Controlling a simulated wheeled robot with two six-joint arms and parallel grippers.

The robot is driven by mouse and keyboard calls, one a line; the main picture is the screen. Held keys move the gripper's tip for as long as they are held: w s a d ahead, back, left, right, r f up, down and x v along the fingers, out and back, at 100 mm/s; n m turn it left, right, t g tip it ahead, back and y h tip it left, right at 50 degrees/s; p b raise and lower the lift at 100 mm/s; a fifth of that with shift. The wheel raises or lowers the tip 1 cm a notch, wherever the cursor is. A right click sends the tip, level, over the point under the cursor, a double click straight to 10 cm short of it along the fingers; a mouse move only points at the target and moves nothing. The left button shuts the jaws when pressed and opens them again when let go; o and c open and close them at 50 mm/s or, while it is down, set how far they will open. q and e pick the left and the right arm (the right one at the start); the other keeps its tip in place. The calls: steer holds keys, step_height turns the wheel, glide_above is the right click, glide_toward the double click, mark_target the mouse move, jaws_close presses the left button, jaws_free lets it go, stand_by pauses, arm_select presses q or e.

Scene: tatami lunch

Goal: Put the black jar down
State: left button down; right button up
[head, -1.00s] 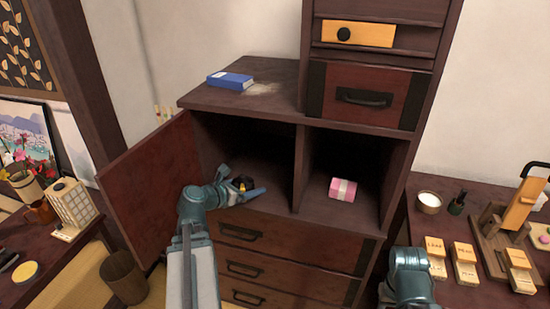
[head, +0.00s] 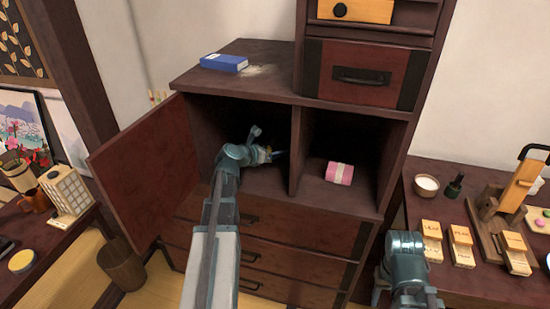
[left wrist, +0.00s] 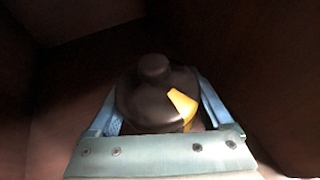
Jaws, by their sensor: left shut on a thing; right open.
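The black jar (left wrist: 143,103) with a round knob on its lid and an orange patch fills the middle of the left wrist view. My left gripper (left wrist: 158,112) has its two blue fingers on either side of the jar and is shut on it. In the head view my left gripper (head: 266,154) is inside the left compartment of the dark wooden cabinet (head: 245,89). There my own arm and the shadow mostly hide the jar, and I cannot tell whether its base touches the compartment floor. My right gripper (head: 408,300) is open at the bottom edge, in front of the right-hand table.
The cabinet's red door (head: 142,170) stands open at the left. A divider (head: 297,150) separates the left compartment from the right one, which holds a pink package (head: 339,173). A blue book (head: 224,63) lies on the cabinet top. The right table carries wooden blocks (head: 461,245).

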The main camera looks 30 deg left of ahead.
arm_select(q)
steer(key=shift+w, duration=0.45)
steer(key=shift+f+b, duration=1.75)
steer(key=shift+d+f, duration=0.1)
steer(key=shift+f, duration=0.15)
jaws_free()
